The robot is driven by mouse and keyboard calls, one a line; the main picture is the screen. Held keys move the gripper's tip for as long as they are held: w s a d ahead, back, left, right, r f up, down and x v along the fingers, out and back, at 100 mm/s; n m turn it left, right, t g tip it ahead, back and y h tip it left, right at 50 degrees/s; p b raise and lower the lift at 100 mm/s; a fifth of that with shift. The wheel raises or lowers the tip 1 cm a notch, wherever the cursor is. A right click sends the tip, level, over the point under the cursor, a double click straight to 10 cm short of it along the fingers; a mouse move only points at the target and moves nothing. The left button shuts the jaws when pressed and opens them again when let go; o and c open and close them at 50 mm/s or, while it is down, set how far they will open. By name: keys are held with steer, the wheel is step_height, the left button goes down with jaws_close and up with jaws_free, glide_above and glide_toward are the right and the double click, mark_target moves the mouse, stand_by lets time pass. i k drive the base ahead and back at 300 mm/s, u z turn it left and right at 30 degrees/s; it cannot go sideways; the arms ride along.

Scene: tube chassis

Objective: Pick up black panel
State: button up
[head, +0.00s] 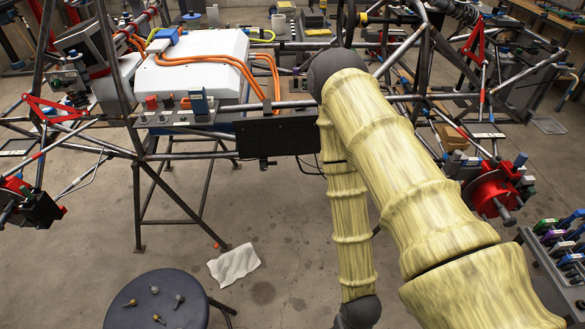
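A flat black panel (276,137) is on the near side of the tube chassis (190,132), just below a horizontal tube. It stands upright, with its face toward me. A small dark fitting shows under its lower edge. My arm, in a yellowish sleeve, reaches from the lower right up to a dark joint near the panel's right end, then bends back down. The arm covers the area right of the panel, so I cannot tell whether the panel runs on behind it. My gripper is not in view; the arm leaves the picture at the bottom.
A white box (200,62) with orange cables sits on the chassis. A dark round stool (157,300) with several bolts stands at the lower left. A white cloth (234,265) lies on the floor. A tool rack (560,255) stands at the right edge. The floor below the panel is mostly clear.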

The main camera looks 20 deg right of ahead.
mark_target(268, 135)
steer(key=u, duration=2.75)
steer(key=k, duration=1.45)
steer(key=z, duration=2.05)
steer(key=i, duration=0.85)
